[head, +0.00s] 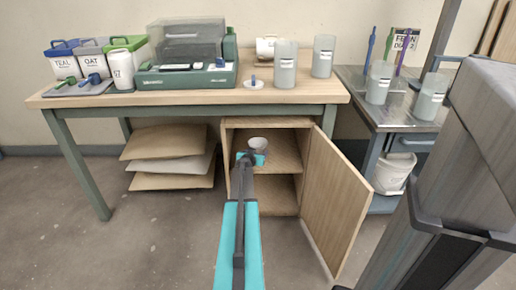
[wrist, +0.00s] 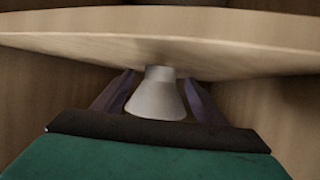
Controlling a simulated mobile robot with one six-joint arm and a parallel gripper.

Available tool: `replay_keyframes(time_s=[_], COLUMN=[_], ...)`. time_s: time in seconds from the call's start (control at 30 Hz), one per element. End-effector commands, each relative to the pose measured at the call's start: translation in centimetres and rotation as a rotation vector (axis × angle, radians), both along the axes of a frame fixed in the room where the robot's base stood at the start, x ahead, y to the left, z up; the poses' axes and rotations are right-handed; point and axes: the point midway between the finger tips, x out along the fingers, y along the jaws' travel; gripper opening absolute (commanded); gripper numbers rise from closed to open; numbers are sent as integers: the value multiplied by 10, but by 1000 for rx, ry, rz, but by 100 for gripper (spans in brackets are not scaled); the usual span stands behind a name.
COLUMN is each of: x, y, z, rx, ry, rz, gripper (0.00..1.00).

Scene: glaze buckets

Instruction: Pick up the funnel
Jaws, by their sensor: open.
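The funnel (head: 258,143) is a small pale grey cone on the upper level inside the open cabinet, just past the end of my arm. In the wrist view the funnel (wrist: 155,98) shows its narrow end up and its wide end down. My gripper (head: 251,157) reaches into the cabinet opening. In the wrist view the two dark fingers of my gripper (wrist: 160,93) stand apart, one on each side of the funnel. I cannot tell whether either finger touches it.
The wooden cabinet (head: 227,140) stands under the table (head: 130,98), with its door (head: 335,190) swung open to the right. A pale wooden board (wrist: 70,45) crosses close by in the wrist view. Stacked sacks (head: 165,142) lie left of the cabinet. A metal cart (head: 350,85) stands right.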

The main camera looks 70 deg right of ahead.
Motion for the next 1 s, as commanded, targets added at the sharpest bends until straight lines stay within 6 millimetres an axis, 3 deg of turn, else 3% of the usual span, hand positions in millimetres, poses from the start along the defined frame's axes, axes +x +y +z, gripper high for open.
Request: replay_keyframes(time_s=[0.17,0.77,1.0], x=[2,2,2], y=[-9,-9,-9], z=[-4,-4,-4], rx=[0,0,0], ry=[0,1,0], rz=[1,1,2], gripper=[66,66,25])
